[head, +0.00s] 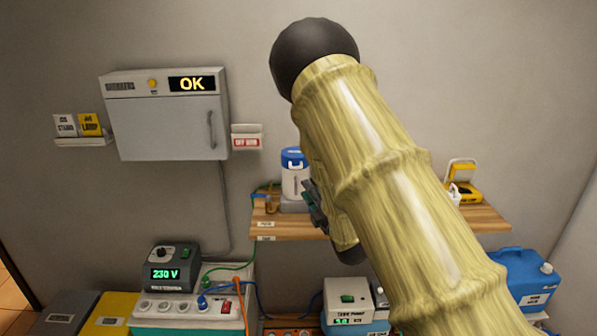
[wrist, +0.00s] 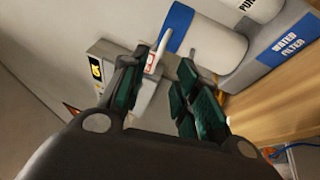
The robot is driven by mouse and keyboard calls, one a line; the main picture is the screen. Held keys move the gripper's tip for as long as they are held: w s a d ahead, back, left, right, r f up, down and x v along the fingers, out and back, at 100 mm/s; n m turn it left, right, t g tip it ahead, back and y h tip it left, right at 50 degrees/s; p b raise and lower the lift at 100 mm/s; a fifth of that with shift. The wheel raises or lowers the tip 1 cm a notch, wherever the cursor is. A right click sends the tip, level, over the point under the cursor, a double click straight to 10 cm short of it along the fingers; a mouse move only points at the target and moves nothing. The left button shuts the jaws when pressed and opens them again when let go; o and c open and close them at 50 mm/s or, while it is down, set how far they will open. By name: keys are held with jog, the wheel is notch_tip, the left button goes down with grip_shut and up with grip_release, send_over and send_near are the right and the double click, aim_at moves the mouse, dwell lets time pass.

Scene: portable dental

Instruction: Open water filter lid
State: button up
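The water filter is a white canister (head: 294,184) standing on the wooden shelf, with a blue lid (head: 293,157) sitting down on its top. In the wrist view the canister (wrist: 217,47) lies sideways in the picture, with its blue lid (wrist: 178,27) to the left. A slim white handle (wrist: 160,45) projects beside the lid. My gripper (wrist: 165,60) is open, and the handle shows between its two green-padded fingers in the picture; I cannot tell whether they touch it. In the head view my gripper (head: 315,204) is just right of the canister, partly hidden by my arm.
The wooden shelf (head: 478,220) also carries a yellow device (head: 464,190). A grey wall cabinet (head: 168,125) and a small red-and-white wall box (head: 247,142) are left of the filter. A blue WATER FILTER label (wrist: 287,44) shows beside the canister. Equipment stands below the shelf.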

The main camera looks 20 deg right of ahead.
aim_at(297, 168)
jog(key=p+x, duration=0.3)
jog(key=x, duration=0.5)
jog(key=shift+w+r, duration=0.1)
jog(key=shift+w, duration=0.2)
jog(key=shift+w+a, duration=0.1)
jog(key=shift+w, duration=0.6)
grip_shut()
